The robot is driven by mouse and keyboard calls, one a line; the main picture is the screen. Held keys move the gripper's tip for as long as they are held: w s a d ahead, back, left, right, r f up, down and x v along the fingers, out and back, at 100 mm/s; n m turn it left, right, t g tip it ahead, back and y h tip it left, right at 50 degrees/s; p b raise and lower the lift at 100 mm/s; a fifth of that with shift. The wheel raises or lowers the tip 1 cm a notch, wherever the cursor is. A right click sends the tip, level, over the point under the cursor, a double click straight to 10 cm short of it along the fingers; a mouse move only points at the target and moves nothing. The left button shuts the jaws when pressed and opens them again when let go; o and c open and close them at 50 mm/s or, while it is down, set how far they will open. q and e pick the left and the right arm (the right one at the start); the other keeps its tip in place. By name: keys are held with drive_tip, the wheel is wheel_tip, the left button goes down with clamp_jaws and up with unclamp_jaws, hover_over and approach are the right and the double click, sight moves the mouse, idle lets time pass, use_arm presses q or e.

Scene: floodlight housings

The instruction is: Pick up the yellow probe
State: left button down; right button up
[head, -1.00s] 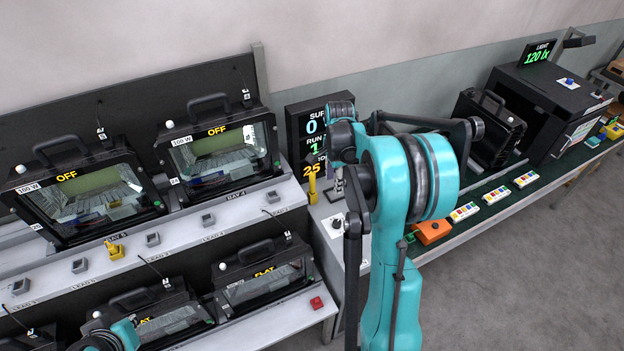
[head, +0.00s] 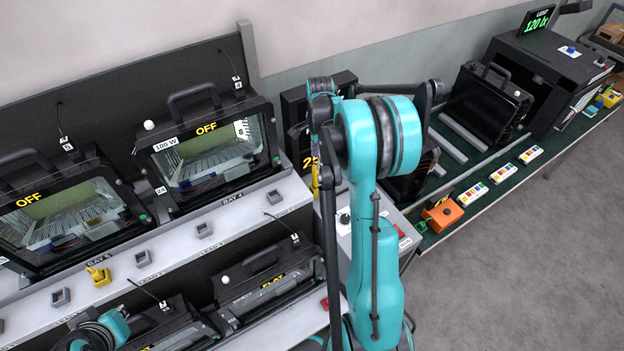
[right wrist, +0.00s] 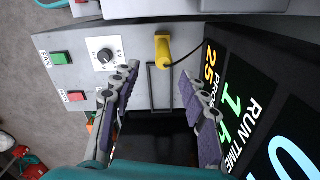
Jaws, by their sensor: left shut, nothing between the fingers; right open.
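The yellow probe (right wrist: 162,48) stands on the grey control box (right wrist: 85,48), with a dark cable running from it to the right in the right wrist view. In the head view only a narrow strip of the probe (head: 315,180) shows beside my right gripper (head: 327,172). My right gripper (right wrist: 159,72) is open and empty. In the right wrist view the probe appears just beyond the gap between its fingertips; I see no contact. Part of my left arm shows at the bottom left of the head view; its gripper fingers are not visible.
A display panel (right wrist: 245,110) stands close to the right finger in the right wrist view. The box has a knob (right wrist: 105,56), a green button (right wrist: 61,58) and a red button (right wrist: 75,96). A floodlight housing (head: 205,150) is left of the gripper. An orange box (head: 442,215) is at the right.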

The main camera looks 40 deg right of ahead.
drive_tip(key=b, duration=0.3)
hover_over(315, 180)
drive_tip(key=d, duration=0.1)
drive_tip(key=f, duration=0.4)
drive_tip(key=shift+w+d+f, duration=0.15)
drive_tip(key=shift+w+f, duration=0.1)
drive_tip(key=shift+w, duration=0.15)
drive_tip(key=shift+s+f+b, duration=0.1)
drive_tip(key=shift+f+b, duration=0.25)
drive_tip(key=shift+f, duration=0.15)
drive_tip(key=f, duration=0.2)
drive_tip(key=f+b, duration=0.1)
drive_tip(key=f, duration=0.3)
drive_tip(key=shift+a+f, duration=0.25)
drive_tip(key=shift+f, duration=0.1)
clamp_jaws()
